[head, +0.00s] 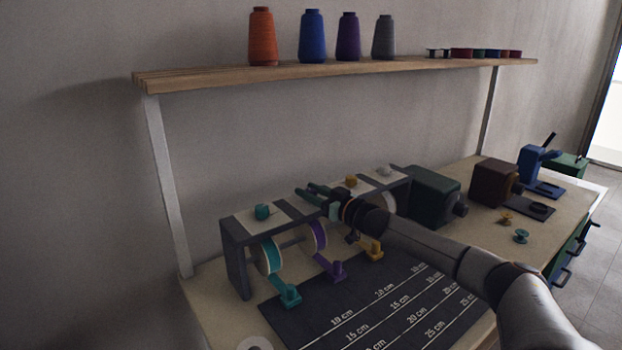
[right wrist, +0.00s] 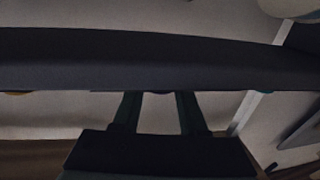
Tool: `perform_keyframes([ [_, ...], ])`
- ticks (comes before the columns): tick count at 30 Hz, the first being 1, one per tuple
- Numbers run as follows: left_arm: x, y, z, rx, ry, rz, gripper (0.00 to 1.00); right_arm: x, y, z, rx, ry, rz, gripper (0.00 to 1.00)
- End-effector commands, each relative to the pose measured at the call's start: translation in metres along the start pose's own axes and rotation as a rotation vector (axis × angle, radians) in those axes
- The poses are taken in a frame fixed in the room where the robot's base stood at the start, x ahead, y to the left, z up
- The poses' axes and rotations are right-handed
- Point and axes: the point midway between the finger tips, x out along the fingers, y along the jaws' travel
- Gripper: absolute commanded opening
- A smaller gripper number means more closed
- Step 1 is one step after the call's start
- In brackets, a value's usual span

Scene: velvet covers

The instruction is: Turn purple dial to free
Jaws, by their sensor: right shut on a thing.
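The dark ribbon rack (head: 236,262) stands on the table with dials along its top. A purple ribbon spool (head: 317,236) hangs in it, its purple ribbon end (head: 334,270) at the front. The purple dial is hidden at my right gripper (head: 307,191), above this spool. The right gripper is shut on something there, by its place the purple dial. In the right wrist view its two green fingers (right wrist: 157,100) stand apart, their tips hidden behind a dark bar (right wrist: 157,62). The dial's marking cannot be seen. My left gripper is out of view.
A teal dial (head: 262,212) is left of the gripper; a yellow dial (head: 351,181) and a white dial (head: 385,171) are right of it. A measuring mat (head: 300,322) lies in front. A wooden shelf (head: 210,78) with thread cones is above. Dark machines stand at right.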

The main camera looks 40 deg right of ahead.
Motion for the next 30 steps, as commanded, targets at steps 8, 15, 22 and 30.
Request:
perform_keyframes([
  [8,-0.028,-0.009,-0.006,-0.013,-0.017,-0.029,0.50,0.001,0.001,-0.006,0.000,0.008,-0.126,0.00],
  [15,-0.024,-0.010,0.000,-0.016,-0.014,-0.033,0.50,0.000,0.001,-0.003,-0.002,0.011,-0.236,0.00],
  [22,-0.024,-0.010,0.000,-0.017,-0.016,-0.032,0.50,-0.001,0.000,-0.002,0.000,0.004,-0.264,0.00],
  [30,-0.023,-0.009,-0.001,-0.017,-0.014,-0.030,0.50,-0.002,0.000,-0.002,0.000,0.004,-0.263,0.50],
])
